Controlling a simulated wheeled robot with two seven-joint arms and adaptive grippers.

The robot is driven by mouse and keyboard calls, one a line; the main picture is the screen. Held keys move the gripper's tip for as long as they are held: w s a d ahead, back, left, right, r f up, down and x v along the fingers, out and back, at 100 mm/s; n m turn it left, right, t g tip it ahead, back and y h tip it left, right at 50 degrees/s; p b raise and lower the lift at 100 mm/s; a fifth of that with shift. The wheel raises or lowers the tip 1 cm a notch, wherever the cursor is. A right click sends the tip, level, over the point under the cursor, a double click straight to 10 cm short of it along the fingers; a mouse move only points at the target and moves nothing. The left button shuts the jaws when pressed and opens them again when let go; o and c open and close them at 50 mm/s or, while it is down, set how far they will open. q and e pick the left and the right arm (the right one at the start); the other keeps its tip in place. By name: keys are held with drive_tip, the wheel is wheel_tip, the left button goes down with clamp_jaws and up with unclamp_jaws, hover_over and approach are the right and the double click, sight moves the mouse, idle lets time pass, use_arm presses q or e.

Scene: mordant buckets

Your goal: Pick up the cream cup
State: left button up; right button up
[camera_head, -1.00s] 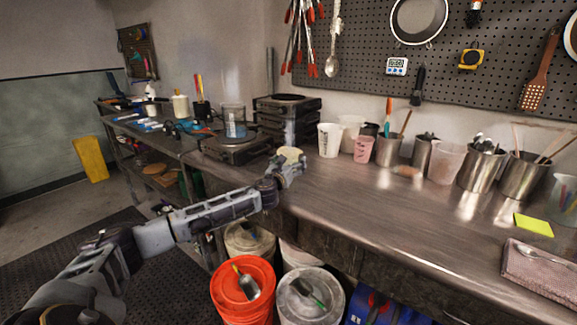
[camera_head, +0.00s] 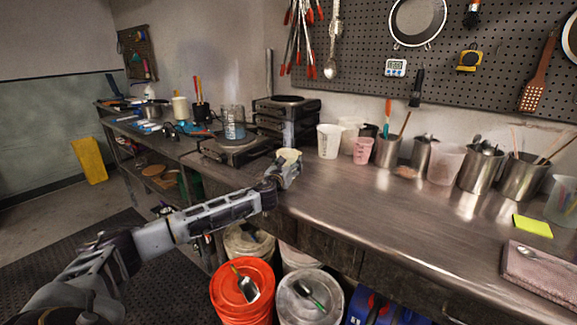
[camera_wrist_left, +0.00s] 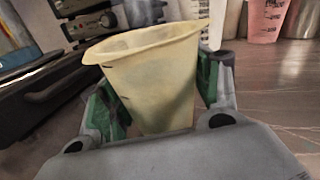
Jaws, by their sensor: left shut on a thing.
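The cream cup (camera_wrist_left: 155,80) fills the middle of the left wrist view, between the two green-padded fingers of my left gripper. It tilts slightly in that view. In the head view the cream cup (camera_head: 289,155) shows at the end of my left arm, at the bench's front side near the burner. My left gripper (camera_head: 287,170) is shut on it. Whether the cup's base touches the bench is hidden by the gripper. My right gripper is not in view.
A burner (camera_head: 236,147) with a glass beaker (camera_head: 234,122) stands to the left. A white cup (camera_head: 329,141) and a pink cup (camera_head: 363,150) stand behind to the right, beside metal containers. The bench's middle (camera_head: 390,205) is clear. An orange bucket (camera_head: 240,290) stands below.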

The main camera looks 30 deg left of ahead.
sight(289, 151)
use_arm(q)
drive_tip(key=shift+r, duration=0.4)
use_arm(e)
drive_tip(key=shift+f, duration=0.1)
use_arm(q)
drive_tip(key=shift+r, duration=0.1)
drive_tip(key=shift+r+p, duration=0.55)
drive_tip(key=shift+r, duration=0.5)
drive_tip(key=shift+r+p, duration=0.4)
drive_tip(key=shift+r, duration=0.8)
drive_tip(key=shift+r+p, duration=0.75)
drive_tip(key=shift+r, duration=1.5)
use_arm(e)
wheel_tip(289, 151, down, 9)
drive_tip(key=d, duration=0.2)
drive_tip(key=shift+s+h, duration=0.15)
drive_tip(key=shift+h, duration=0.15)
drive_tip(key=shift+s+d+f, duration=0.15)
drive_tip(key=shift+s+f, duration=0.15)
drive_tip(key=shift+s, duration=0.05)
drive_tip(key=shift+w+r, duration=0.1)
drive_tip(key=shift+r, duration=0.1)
